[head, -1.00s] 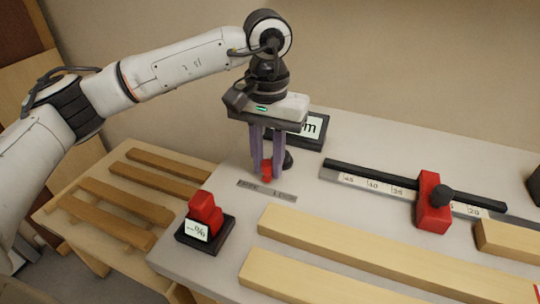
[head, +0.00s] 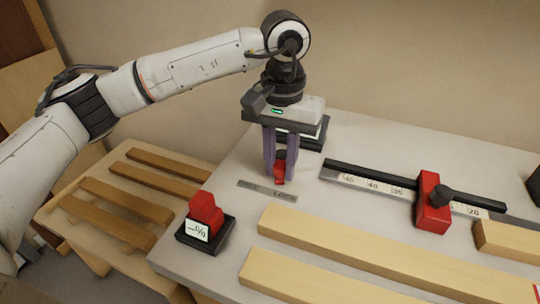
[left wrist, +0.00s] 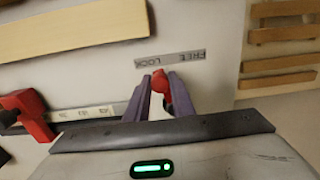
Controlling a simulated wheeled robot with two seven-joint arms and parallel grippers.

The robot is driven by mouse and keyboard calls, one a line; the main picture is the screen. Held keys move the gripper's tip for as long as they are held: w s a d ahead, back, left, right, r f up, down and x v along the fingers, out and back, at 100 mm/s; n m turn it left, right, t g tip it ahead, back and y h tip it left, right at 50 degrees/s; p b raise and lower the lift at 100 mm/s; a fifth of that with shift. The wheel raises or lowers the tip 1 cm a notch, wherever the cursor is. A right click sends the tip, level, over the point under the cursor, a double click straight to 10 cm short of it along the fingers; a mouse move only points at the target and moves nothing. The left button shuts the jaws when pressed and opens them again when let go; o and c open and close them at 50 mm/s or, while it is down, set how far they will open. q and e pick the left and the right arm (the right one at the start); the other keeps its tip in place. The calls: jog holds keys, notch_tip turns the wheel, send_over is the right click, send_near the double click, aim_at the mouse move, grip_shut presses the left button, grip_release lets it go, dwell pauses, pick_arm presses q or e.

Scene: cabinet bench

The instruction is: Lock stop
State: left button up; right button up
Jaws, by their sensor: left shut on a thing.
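My left gripper (head: 280,172) points down at the bench and is shut on a small red lever (head: 280,175). The lever's red tip shows between the fingers in the left wrist view (left wrist: 164,86); most of it is hidden by them. A grey label strip (head: 267,191) reading FREE and LOCK lies just in front of the lever. It also shows in the left wrist view (left wrist: 170,58). The lever is near the LOCK end. The red stop (head: 432,205) with a black knob sits on the ruler rail (head: 375,185) to the right. My right gripper is not in view.
A red rocker on a black base with a small % display (head: 197,231) stands at the bench's front left. A dark display box (head: 318,135) is partly hidden behind my gripper. Pale wooden boards (head: 340,245) lie in front. A slatted side table (head: 130,200) stands left.

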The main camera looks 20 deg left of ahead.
pick_arm(q)
jog(key=shift+w+d, duration=0.35)
jog(key=shift+d, duration=0.4)
jog(key=shift+w+d, duration=0.25)
jog(key=shift+d, duration=0.1)
jog(key=o, duration=0.7)
jog(key=shift+r, duration=0.1)
notch_tip(320, 180, up, 9)
jog(key=p, duration=0.6)
dwell(0.4)
